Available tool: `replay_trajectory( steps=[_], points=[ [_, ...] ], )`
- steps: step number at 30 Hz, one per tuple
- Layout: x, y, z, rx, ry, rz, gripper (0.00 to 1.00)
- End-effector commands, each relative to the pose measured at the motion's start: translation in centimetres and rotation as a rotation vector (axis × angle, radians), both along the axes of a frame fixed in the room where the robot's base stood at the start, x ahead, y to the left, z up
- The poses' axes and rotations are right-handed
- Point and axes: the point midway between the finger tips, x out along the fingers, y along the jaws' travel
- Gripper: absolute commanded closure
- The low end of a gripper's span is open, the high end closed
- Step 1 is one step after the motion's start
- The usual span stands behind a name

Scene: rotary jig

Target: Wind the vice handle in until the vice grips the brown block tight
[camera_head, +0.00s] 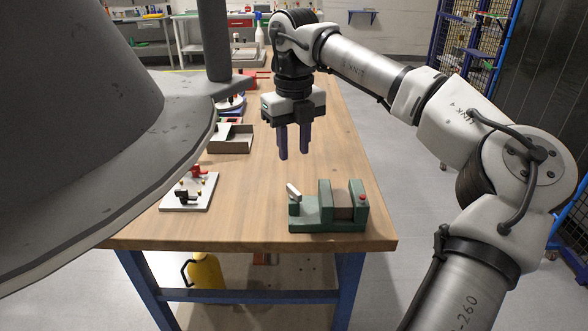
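The green vice (312,219) sits near the front right of the wooden table. The brown block (342,206) sits between its jaws; I cannot tell whether a gap is left beside it. A pale handle (293,192) stands tilted at the vice's left end. A small red part (362,198) shows at its right end. My gripper (294,154) points down above the table, behind and above the vice, apart from it. Its two dark blue fingers are spread with nothing between them.
A white board with red and black clamps (201,204) lies left of the vice. An open grey-brown box (231,145) and other items stand farther back along the left side. The wooden table (259,190) is clear between board and vice. A large grey shape hides the left.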

Motion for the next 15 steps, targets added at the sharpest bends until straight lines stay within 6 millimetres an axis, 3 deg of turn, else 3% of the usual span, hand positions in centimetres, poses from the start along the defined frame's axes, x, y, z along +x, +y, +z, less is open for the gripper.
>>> replay_trajectory(
  steps=[6,15],
  points=[
    [0.0,0.0,3.2,-0.001,0.0,-0.001,0.67],
    [0.0,0.0,4.0,0.0,0.0,0.0,0.67]
  ],
)
